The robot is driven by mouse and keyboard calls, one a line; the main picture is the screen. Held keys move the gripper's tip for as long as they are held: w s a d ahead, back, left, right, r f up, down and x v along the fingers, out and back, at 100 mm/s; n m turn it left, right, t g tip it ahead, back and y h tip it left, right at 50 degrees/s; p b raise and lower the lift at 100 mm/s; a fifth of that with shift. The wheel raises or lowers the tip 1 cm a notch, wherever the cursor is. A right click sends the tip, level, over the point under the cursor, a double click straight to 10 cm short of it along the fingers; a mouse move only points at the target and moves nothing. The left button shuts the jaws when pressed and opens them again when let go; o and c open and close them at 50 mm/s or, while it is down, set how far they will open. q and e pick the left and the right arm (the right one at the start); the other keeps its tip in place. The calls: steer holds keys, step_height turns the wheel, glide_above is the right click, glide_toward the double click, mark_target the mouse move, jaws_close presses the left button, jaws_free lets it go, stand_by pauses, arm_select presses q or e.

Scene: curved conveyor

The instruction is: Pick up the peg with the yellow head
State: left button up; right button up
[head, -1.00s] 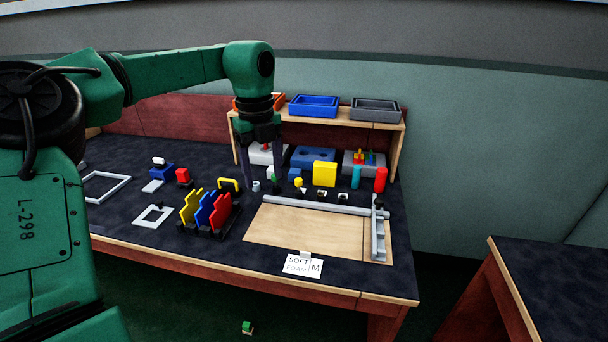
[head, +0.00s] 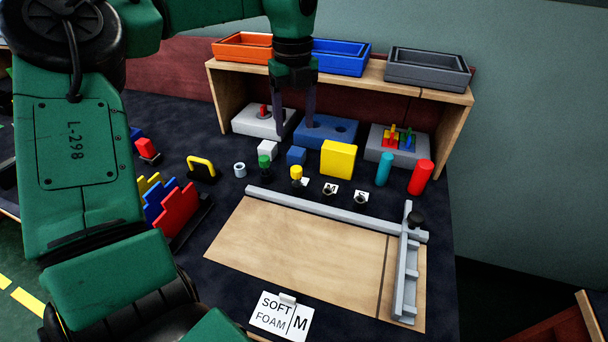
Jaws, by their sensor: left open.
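The peg with the yellow head (head: 296,171) stands upright on the dark bench top, its lower part hard to make out, with a small white label beside it. A green-headed peg (head: 264,162) stands just to its left. My left gripper (head: 296,130) points down from above, its two dark fingers apart and empty. It appears above and slightly behind the yellow head in the picture, in front of the shelf; its exact height is unclear. My right gripper is not in view.
Behind is a wooden shelf (head: 221,97) with trays on top. A wooden board (head: 290,245) with grey rails lies in front.

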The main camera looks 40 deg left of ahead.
mark_target(296, 168)
arm_select(q)
step_height(296, 168, down, 15)
steer(key=shift+s+d+f, duration=0.1)
steer(key=shift+f, duration=0.05)
jaws_close()
